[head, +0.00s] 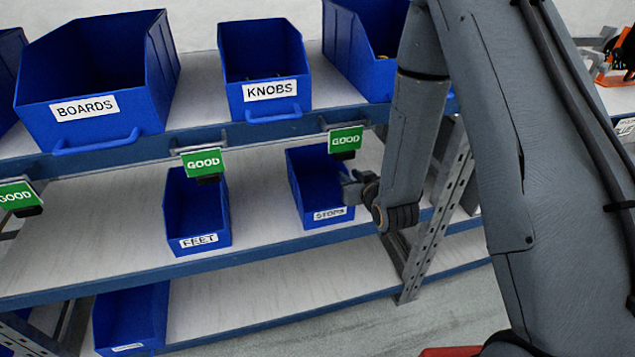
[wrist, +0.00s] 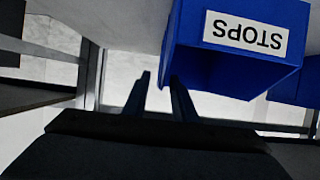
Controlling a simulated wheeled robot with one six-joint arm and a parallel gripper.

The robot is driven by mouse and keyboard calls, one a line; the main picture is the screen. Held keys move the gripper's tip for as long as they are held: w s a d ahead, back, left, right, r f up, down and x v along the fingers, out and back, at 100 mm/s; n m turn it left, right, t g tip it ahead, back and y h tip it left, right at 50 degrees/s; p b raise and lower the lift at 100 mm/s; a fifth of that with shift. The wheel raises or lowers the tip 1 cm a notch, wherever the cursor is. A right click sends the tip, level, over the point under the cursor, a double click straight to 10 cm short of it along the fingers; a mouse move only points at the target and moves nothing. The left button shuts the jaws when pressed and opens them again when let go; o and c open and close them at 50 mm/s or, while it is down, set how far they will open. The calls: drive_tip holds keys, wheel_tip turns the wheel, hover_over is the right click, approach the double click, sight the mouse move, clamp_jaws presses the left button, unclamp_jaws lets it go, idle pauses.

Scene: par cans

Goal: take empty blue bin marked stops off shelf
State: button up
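The blue bin marked STOPS (head: 308,204) sits on the middle shelf (head: 268,225), right of the FEET bin. What I see of its inside is bare blue. My gripper (head: 352,190) is at the bin's right side, near its front, in the head view. In the wrist view the STOPS bin (wrist: 235,72) appears upside down, its label facing the camera. My gripper's two fingers (wrist: 162,85) are apart, close to the bin's edge at picture left. I cannot tell whether they touch it.
The blue FEET bin (head: 197,212) stands to the left on the same shelf. BOARDS (head: 90,70) and KNOBS (head: 264,62) bins sit on the shelf above. A green GOOD tag (head: 345,139) hangs over the STOPS bin. A grey shelf post (head: 437,213) stands just right of my gripper.

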sight(341, 169)
drive_tip(key=p+x, duration=0.1)
drive_tip(key=x, duration=0.6)
drive_tip(key=shift+w+a, duration=0.15)
drive_tip(key=shift+a, duration=0.1)
drive_tip(key=shift+c, duration=0.4)
drive_tip(key=shift+r, duration=0.1)
clamp_jaws()
idle(0.6)
